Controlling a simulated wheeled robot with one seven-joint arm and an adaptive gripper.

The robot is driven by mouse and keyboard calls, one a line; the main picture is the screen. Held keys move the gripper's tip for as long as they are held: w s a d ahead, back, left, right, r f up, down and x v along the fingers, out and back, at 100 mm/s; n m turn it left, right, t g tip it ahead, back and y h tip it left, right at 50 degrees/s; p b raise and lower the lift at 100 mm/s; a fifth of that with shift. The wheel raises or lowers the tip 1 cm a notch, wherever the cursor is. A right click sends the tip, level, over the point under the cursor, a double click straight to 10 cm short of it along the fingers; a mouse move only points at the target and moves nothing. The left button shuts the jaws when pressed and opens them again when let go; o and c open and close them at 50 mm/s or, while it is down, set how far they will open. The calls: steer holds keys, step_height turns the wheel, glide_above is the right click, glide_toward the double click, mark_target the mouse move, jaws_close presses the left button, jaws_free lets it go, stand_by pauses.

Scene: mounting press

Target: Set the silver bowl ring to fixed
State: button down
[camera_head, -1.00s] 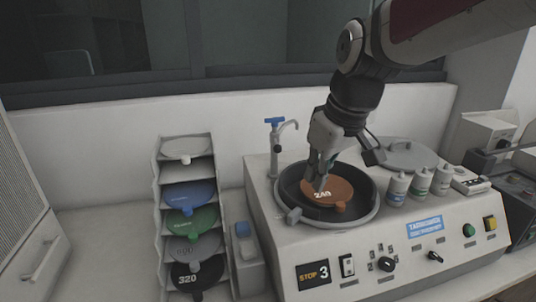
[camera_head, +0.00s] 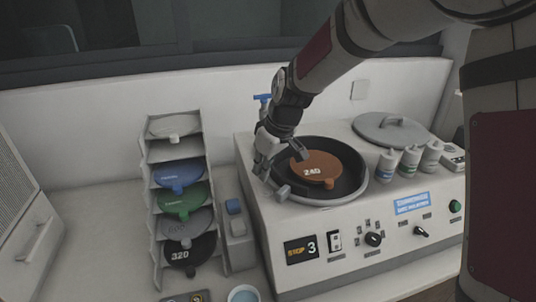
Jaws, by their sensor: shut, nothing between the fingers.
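The silver bowl ring (camera_head: 338,202) runs around the dark round bowl on top of the light machine. A grey tab (camera_head: 283,193) sticks out at the ring's front left. An orange-brown disc (camera_head: 325,160) marked 240 lies in the bowl. My gripper (camera_head: 262,175) is shut and empty at the left side of the bowl, just behind and left of the tab. I cannot tell whether its fingertips touch the ring or the tab. The gripper hides part of the ring's left edge.
A rack of coloured discs (camera_head: 181,200) stands left of the machine. A blue-topped tap (camera_head: 263,98) is behind my gripper. Small bottles (camera_head: 410,162) and a grey lid (camera_head: 392,130) are right of the bowl.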

mark_target(291, 204)
steer(key=shift+s+d+f, duration=0.1)
steer(key=shift+f, duration=0.45)
steer(key=shift+s+d+r+p, duration=0.2)
steer(key=shift+s+d+p, duration=0.45)
steer(key=shift+s+d, duration=0.3)
steer(key=shift+s+d+f, duration=0.15)
steer(key=shift+s+d, duration=0.1)
steer(key=shift+d, duration=0.05)
steer(key=s+d+n+p, duration=0.1)
steer(key=s+d+n, duration=0.1)
steer(key=s+d+n+g+p, duration=0.1)
steer(key=s+d+n+p, duration=0.1)
steer(key=d, duration=0.1)
steer(key=shift+s+d+y, duration=0.15)
steer(key=shift+s+y, duration=0.15)
steer(key=shift+s, duration=0.1)
steer(key=shift+p, duration=0.35)
steer(key=shift+w, duration=0.1)
